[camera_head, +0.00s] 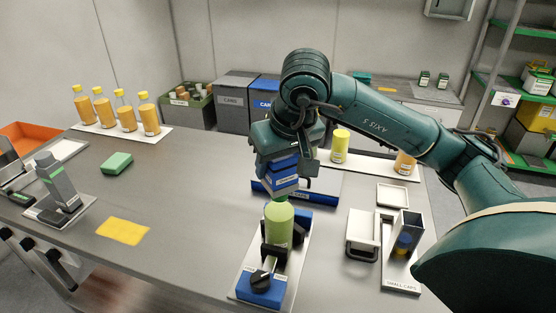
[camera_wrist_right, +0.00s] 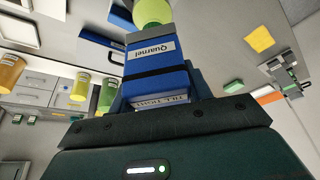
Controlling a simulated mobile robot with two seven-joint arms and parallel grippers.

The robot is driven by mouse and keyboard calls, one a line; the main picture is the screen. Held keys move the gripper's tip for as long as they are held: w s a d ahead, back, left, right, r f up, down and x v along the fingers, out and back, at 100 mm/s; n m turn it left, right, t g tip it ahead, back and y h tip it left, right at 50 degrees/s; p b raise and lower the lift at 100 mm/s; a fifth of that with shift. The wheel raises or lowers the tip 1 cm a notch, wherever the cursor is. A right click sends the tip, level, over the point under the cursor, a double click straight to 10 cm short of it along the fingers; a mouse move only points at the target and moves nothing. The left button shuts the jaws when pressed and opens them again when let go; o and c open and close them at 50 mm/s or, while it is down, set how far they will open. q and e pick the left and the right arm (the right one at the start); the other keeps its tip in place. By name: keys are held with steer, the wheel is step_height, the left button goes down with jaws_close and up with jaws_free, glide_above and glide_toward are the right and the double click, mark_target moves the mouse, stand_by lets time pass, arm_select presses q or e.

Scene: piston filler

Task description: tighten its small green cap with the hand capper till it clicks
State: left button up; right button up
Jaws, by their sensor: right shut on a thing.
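My right gripper (camera_head: 275,160) is shut on the blue hand capper (camera_head: 283,181) and holds it nose-down over the green bottle (camera_head: 279,222). The bottle stands upright in a black and blue clamp fixture (camera_head: 262,290). In the right wrist view the capper (camera_wrist_right: 155,62) shows its label, and the bottle's round green body (camera_wrist_right: 152,12) lies just beyond its nose. My left gripper is not in view.
A small-caps dispenser (camera_head: 404,240) and a white tray (camera_head: 391,195) stand right of the fixture. A yellow-green bottle (camera_head: 340,146) stands behind. Several yellow-capped bottles (camera_head: 102,108) stand far left. A green sponge-like block (camera_head: 117,163) and yellow cloth (camera_head: 123,231) lie left, with bare table around.

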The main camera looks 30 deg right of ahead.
stand_by(0.3)
steer(key=shift+f, duration=0.1)
stand_by(0.4)
steer(key=shift+f+b, duration=1.15)
steer(key=shift+b, duration=0.35)
stand_by(0.5)
steer(key=m+h, duration=0.1)
steer(key=m, duration=0.2)
steer(key=shift+d+m, duration=0.15)
steer(key=shift+m, duration=0.25)
